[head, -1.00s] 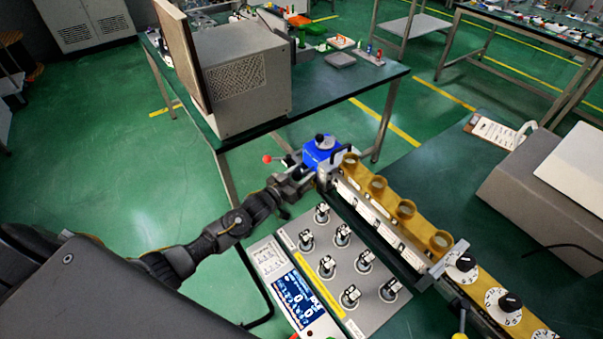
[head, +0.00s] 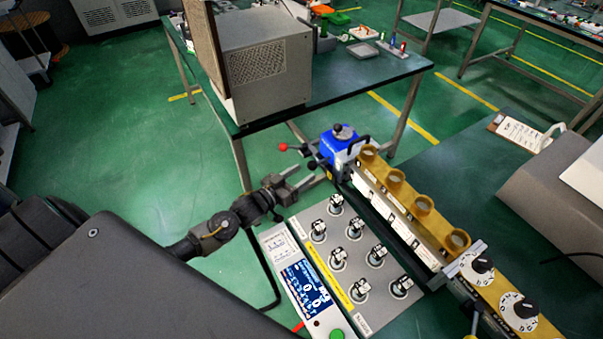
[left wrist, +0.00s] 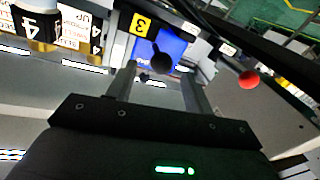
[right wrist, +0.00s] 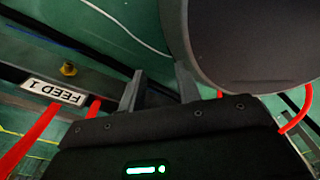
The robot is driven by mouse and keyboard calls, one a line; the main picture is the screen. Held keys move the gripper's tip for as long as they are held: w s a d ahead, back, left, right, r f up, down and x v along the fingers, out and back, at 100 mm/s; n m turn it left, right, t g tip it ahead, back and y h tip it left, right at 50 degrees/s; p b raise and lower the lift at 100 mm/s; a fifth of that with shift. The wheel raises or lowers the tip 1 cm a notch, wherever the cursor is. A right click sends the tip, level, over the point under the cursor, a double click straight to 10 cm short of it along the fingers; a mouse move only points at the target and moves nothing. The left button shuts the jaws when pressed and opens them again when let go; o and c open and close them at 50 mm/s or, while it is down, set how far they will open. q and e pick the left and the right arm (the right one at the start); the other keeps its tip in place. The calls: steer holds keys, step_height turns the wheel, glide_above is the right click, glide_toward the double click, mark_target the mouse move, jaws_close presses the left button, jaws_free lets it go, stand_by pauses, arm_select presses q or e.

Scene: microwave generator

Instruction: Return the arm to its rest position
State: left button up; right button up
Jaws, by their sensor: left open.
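My left gripper (head: 312,176) is open and empty, just left of the blue valve-like unit (head: 340,144) at the far end of the brass-coloured rail. A gap shows between the fingertips and that unit in the head view. In the left wrist view, the open fingers (left wrist: 160,72) point toward the blue unit, with a black knob in line between them and a red ball knob to the right. My right gripper (right wrist: 160,72) shows only in its wrist view; its fingers are apart with nothing between them, close to a large dark rounded part.
A switch panel (head: 349,318) with several toggles and a lit display lies just right of my left arm. A table (head: 350,88) with a grey box (head: 266,70) stands beyond. In the right wrist view are a "FEED 1" label (right wrist: 52,91) and red tubes. Floor at left is clear.

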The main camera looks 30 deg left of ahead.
arm_select(q)
steer(key=s+a+f+m+g+y, duration=0.1)
steer(key=s+a+f+g+y, duration=0.2)
steer(key=f, duration=0.7)
steer(key=s+a+f+g+y, duration=0.1)
steer(key=s+a+f+g, duration=0.15)
steer(key=s+f, duration=0.45)
steer(key=s+a+f+m+g+y, duration=0.1)
steer(key=s+a+f+g+y, duration=0.15)
steer(key=f, duration=0.95)
steer(key=s+d+f+g, duration=0.1)
steer(key=s+f+g, duration=0.1)
steer(key=s+f, duration=0.55)
steer(key=s+d+f+g, duration=0.15)
steer(key=s+f, duration=0.25)
steer(key=s, duration=0.6)
steer(key=s+d+f+g, duration=0.2)
steer(key=s+d, duration=0.1)
steer(key=s, duration=0.6)
steer(key=s+d+f+n+g, duration=0.1)
steer(key=s+d+f+g, duration=0.1)
steer(key=s, duration=0.7)
steer(key=shift+s+d+f+h, duration=0.35)
steer(key=shift+s+d+f, duration=0.1)
steer(key=shift+d, duration=0.35)
